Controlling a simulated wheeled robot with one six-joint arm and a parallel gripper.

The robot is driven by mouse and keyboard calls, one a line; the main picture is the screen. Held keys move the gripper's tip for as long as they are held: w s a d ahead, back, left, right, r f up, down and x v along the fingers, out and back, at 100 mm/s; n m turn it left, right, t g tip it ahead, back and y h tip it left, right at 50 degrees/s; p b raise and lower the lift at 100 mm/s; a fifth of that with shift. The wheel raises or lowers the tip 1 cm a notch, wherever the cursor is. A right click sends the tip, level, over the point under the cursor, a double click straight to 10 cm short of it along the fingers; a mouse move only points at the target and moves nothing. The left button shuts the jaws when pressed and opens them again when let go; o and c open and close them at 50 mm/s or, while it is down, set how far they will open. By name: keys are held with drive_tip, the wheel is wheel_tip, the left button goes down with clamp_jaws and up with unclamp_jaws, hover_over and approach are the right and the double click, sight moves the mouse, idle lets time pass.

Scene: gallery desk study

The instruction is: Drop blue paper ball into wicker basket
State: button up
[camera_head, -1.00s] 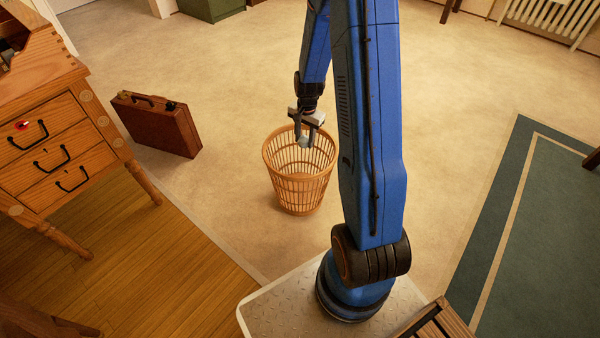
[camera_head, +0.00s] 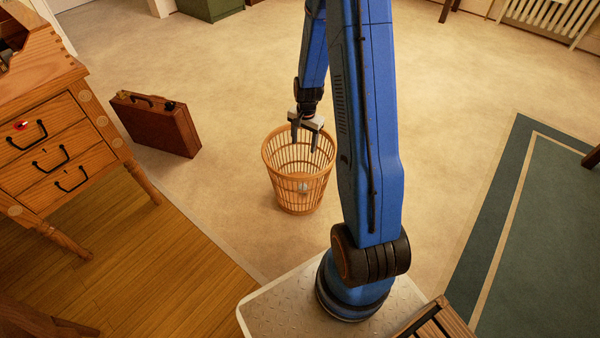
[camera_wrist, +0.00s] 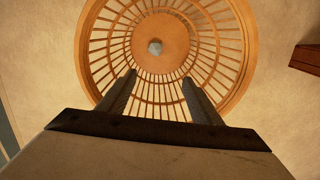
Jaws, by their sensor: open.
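The wicker basket (camera_head: 300,200) stands upright on the carpet, round, orange-brown and slatted. A small pale blue-grey paper ball (camera_head: 304,187) shows through the slats, low inside the basket. In the wrist view the ball (camera_wrist: 155,47) lies on the basket's round floor, inside the basket's rim (camera_wrist: 86,40). My gripper (camera_head: 304,148) is over the basket's mouth, its fingers pointing down, apart and empty. In the wrist view the two fingers of my gripper (camera_wrist: 158,85) stand wide apart with nothing between them, and the ball is clear of them.
A brown briefcase (camera_head: 157,125) stands on the carpet left of the basket. A wooden desk with drawers (camera_head: 55,150) is at the far left. A green rug (camera_head: 550,230) lies at the right. The carpet around the basket is clear.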

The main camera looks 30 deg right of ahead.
drive_tip(key=shift+r, duration=0.1)
wheel_tip(320, 180, up, 17)
drive_tip(key=shift+s+d, duration=0.2)
drive_tip(key=shift+s, duration=0.2)
drive_tip(key=shift+r, duration=0.1)
idle(0.4)
